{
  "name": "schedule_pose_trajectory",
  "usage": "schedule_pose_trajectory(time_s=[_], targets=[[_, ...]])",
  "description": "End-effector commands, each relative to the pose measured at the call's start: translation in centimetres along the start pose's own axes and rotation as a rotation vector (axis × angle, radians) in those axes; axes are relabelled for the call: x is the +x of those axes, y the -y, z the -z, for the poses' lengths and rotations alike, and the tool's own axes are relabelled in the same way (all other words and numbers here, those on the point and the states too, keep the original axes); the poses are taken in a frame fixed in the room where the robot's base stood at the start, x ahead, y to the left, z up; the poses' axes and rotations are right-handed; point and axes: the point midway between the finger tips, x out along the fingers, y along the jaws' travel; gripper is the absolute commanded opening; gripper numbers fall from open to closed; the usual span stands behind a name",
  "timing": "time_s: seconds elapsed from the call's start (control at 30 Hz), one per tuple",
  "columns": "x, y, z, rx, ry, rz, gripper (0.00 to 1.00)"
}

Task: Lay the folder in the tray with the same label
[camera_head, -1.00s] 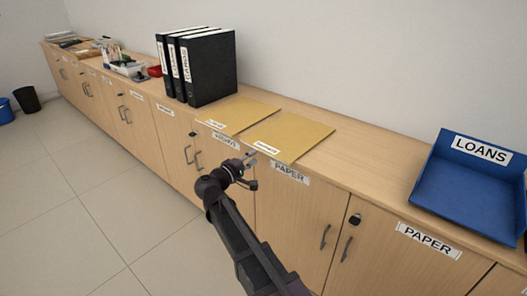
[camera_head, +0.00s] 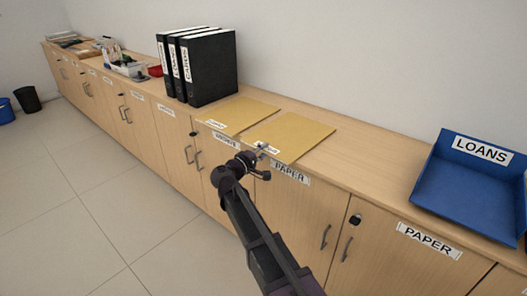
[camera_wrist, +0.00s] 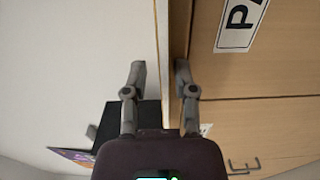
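Two yellow folders lie flat on the counter: a left folder (camera_head: 238,114) and a right folder (camera_head: 292,136). Each has a small white label near its front edge; the print is too small to read surely, and the right one is partly covered by my gripper. My gripper (camera_head: 263,150) is at the front edge of the right folder. A blue tray (camera_head: 463,198) labelled LOANS stands on the counter at the right.
The wooden counter (camera_head: 365,160) has bare room between the right folder and the tray. Black binders (camera_head: 212,70) stand behind the left folder. Cabinet doors with handles and PAPER labels (camera_head: 429,240) lie below the front edge. The wall runs close behind.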

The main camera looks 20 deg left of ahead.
Motion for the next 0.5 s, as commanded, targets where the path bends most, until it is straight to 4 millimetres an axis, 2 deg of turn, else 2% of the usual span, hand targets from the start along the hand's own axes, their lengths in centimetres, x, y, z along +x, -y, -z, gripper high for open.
schedule_pose_trajectory(time_s=[0.03,0.27,0.5], targets=[[0.01,0.00,-0.02,0.000,0.000,0.000,0.36],[0.03,0.00,-0.04,0.000,0.001,0.000,0.02],[0.05,0.00,-0.06,0.000,0.001,0.000,0.00]])
